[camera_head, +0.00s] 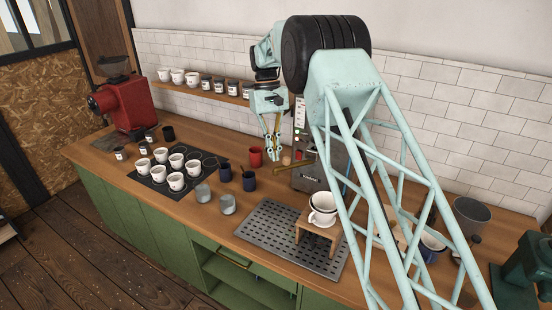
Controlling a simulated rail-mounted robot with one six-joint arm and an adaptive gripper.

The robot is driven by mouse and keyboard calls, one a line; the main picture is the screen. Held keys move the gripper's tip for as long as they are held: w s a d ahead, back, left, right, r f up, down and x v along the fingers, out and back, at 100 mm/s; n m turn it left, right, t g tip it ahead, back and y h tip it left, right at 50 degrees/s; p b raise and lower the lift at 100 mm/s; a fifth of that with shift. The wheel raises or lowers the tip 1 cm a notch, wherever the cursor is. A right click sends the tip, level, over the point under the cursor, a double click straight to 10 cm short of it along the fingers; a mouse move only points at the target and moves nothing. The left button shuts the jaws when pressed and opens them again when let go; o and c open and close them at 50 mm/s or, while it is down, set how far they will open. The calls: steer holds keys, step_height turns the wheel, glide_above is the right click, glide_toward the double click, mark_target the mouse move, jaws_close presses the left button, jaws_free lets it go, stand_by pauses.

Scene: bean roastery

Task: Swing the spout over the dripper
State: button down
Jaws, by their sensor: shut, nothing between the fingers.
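The brass spout (296,163) sticks out to the left from the grey water tower (308,178) at the back of the counter. A small round wooden knob (286,160) shows by it. The white dripper (325,199) sits on a small wooden stand (319,231), to the right of and nearer than the spout. A white cup (322,218) shows just below it. My gripper (276,152) points down with its fingers shut and empty, close to the left part of the spout. I cannot tell whether they touch. My arm hides part of the tower.
A perforated drip tray (270,243) lies under the stand. A red mug (255,157), dark blue cups (249,181) and grey cups (228,204) stand left of the spout. White cups stand on a black mat (150,178). A grey bin (470,214) and green grinder (522,268) are at right.

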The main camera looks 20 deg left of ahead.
steer(key=shift+s+d+f, duration=0.3)
steer(key=shift+s+d, duration=0.35)
steer(key=shift+s, duration=0.1)
steer(key=shift+s+d, duration=0.1)
steer(key=shift+d, duration=0.1)
